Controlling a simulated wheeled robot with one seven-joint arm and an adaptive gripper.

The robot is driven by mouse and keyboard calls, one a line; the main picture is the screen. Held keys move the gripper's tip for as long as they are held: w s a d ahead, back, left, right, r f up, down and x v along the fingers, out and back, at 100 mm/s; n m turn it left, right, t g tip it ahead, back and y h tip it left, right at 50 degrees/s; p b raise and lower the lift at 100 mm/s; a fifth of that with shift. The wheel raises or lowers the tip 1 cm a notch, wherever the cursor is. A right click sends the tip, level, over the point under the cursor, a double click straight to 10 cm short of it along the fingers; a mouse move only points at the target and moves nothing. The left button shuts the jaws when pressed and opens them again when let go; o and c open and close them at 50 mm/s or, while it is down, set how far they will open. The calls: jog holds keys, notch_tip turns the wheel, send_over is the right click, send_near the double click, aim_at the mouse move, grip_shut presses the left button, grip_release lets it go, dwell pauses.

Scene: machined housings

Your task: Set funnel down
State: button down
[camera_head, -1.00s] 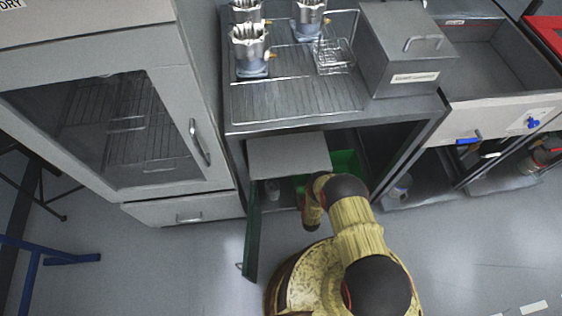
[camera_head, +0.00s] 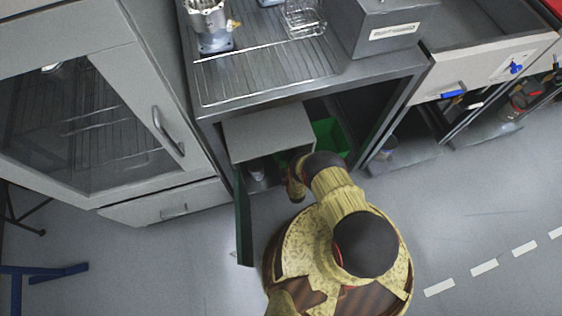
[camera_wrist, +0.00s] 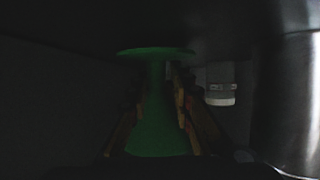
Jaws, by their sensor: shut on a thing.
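A dark green funnel (camera_wrist: 158,130) shows in the wrist view, with a wide rim at the top and a flared lower part. My gripper (camera_wrist: 160,98) is shut on its narrow middle, one finger on each side. The view is very dark, and I cannot tell whether the funnel touches a surface below. In the head view my arm reaches into the open cabinet under the bench, and the gripper and funnel are hidden there by the arm and the grey box top.
A white-capped container (camera_wrist: 220,88) stands right of the funnel. A grey box (camera_head: 268,135) and a green bin (camera_head: 328,135) are in the cabinet. The open green door (camera_head: 244,218) stands left of my arm. The drainboard bench (camera_head: 265,75) is above.

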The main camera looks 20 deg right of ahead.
jog(key=shift+f, duration=0.35)
jog(key=c, duration=1.6)
grip_release()
jog(key=shift+o, duration=0.3)
jog(key=shift+r, duration=0.1)
